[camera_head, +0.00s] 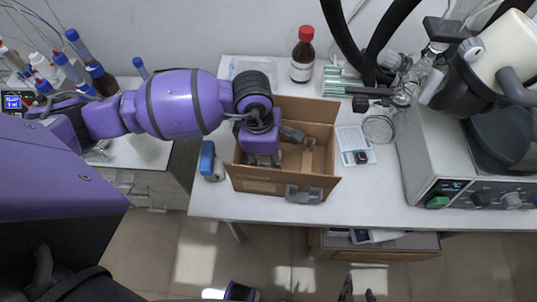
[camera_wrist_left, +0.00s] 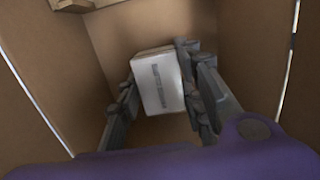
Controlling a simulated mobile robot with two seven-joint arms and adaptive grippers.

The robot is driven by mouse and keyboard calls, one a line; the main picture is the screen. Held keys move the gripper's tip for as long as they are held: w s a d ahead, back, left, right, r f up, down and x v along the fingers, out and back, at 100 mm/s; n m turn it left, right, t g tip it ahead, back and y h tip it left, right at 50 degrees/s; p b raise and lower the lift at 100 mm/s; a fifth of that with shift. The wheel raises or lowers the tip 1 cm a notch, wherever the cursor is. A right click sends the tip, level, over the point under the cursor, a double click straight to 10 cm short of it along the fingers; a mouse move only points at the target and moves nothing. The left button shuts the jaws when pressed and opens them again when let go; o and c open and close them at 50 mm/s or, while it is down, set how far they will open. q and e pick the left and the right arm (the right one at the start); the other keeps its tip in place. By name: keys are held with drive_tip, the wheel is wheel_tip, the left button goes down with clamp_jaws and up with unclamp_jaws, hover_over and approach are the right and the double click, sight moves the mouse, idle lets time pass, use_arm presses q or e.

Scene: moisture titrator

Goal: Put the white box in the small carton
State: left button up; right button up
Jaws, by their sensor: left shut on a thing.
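The white box (camera_wrist_left: 158,85) with grey print shows in the left wrist view, tilted between the two fingers of my left gripper (camera_wrist_left: 160,98), which is shut on it. Cardboard walls of the small carton (camera_wrist_left: 245,45) surround it. In the head view the open carton (camera_head: 324,152) stands on the white table, and my left gripper (camera_head: 266,160) reaches down into its left part. The white box is hidden there. I cannot tell whether it touches the carton floor.
A brown bottle with a red cap (camera_head: 302,58) stands behind the carton. A blue-and-white object (camera_head: 208,160) is left of it. A paper sheet (camera_head: 352,142) and round glass dish (camera_head: 379,129) lie right, before the titrator (camera_head: 440,165). The table front is clear.

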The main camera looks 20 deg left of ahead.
use_arm(q)
drive_tip(key=shift+f, duration=0.4)
use_arm(e)
drive_tip(key=shift+s+f, duration=0.15)
drive_tip(key=shift+f, duration=0.2)
use_arm(q)
drive_tip(key=o, duration=1.3)
drive_tip(key=shift+c, duration=0.2)
use_arm(e)
drive_tip(key=shift+s, duration=0.1)
use_arm(q)
drive_tip(key=shift+r, duration=0.15)
use_arm(e)
drive_tip(key=shift+r, duration=0.1)
use_arm(q)
drive_tip(key=shift+r+p, duration=2.15)
drive_tip(key=shift+r, duration=2.25)
use_arm(e)
drive_tip(key=w+r+t, duration=0.1)
drive_tip(key=w+r, duration=0.4)
drive_tip(key=r, duration=0.2)
drive_tip(key=shift+r, duration=0.15)
drive_tip(key=shift+w, duration=0.1)
use_arm(q)
wheel_tip(320, 180, up, 12)
drive_tip(key=a, duration=0.1)
drive_tip(key=shift+s+a, duration=0.15)
drive_tip(key=shift+a, duration=0.05)
